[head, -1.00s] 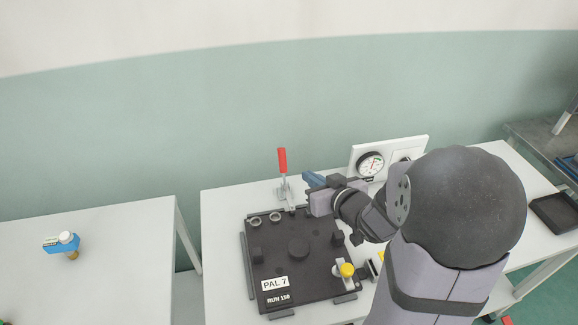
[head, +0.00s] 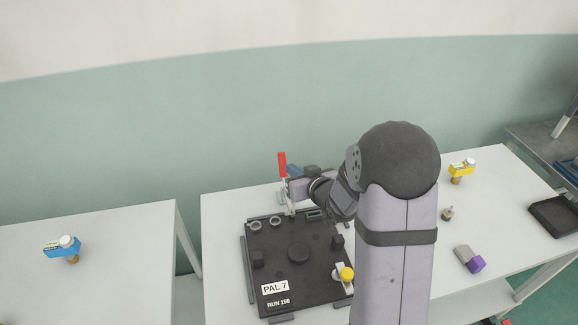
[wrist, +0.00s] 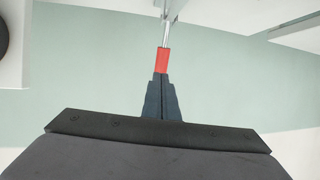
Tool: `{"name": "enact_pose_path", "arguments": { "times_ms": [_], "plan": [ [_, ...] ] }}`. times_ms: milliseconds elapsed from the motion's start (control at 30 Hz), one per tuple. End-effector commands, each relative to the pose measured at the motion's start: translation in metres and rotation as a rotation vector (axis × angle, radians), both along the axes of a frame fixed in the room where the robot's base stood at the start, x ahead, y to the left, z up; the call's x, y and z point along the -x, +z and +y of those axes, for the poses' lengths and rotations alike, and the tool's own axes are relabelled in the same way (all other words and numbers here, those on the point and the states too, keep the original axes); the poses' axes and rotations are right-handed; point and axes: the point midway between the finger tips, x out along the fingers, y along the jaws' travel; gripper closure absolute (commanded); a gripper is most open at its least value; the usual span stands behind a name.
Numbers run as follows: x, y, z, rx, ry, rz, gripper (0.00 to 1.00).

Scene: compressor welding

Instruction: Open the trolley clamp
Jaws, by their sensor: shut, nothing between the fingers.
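The clamp's red handle (head: 282,164) stands upright at the back edge of the black plate (head: 275,255) marked PAL 7. Its metal base (head: 289,207) is partly behind my gripper. My gripper (head: 288,171) is just right of the handle in the head view, its blue fingers close to it. In the wrist view the fingers (wrist: 162,84) are shut together, and the red handle (wrist: 162,60) shows right at their tips. I cannot tell whether they touch it.
The plate carries round fittings and a yellow knob (head: 346,273). A yellow-topped piece (head: 461,169), a purple-ended block (head: 470,259) and a black tray (head: 556,215) lie to the right. A blue piece (head: 62,248) stands on the left table. My arm hides the gauge panel.

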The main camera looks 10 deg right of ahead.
Motion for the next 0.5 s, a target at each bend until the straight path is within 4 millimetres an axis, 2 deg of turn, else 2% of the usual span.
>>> {"name": "enact_pose_path", "arguments": {
  "times_ms": [200,500],
  "plan": [
    [-0.020,-0.008,0.005,-0.001,0.001,0.001,1.00],
    [-0.030,-0.013,0.007,0.000,0.000,0.000,1.00]
  ]
}}
